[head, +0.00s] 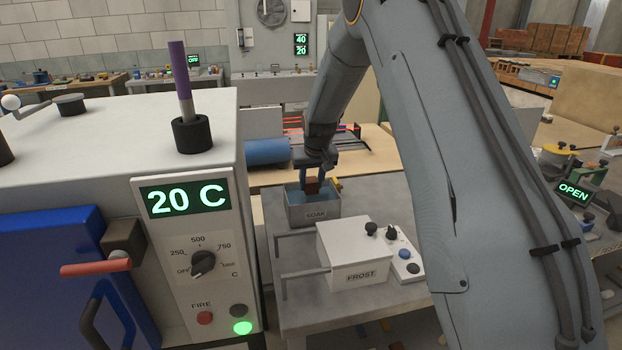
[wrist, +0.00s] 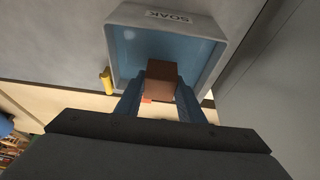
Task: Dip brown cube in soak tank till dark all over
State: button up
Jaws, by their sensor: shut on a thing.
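The brown cube (head: 312,187) is held between the fingers of my gripper (head: 317,180), over the opening of the soak tank. The soak tank (head: 313,214) is a grey open box labelled SOAK, with blue water inside, on a grey bench. In the wrist view the cube (wrist: 161,78) sits between the two blue-grey fingertips of my gripper (wrist: 160,95), with the tank (wrist: 228,45) around it. The visible cube faces are plain reddish brown. I cannot tell whether its underside touches the water.
A white FROST box (head: 362,275) with handles stands in front of the tank on the same bench. A large white furnace (head: 200,262) reading 20 C is at the left. A blue roll (head: 267,151) lies behind the tank. A yellow object (wrist: 107,80) lies beside the tank.

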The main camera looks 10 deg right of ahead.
jog(key=shift+f+b, duration=1.65)
jog(key=shift+f, duration=2)
jog(key=shift+f, duration=0.2)
dwell(0.6)
jog(key=shift+r+p, duration=2.65)
jog(key=shift+r, duration=3.4)
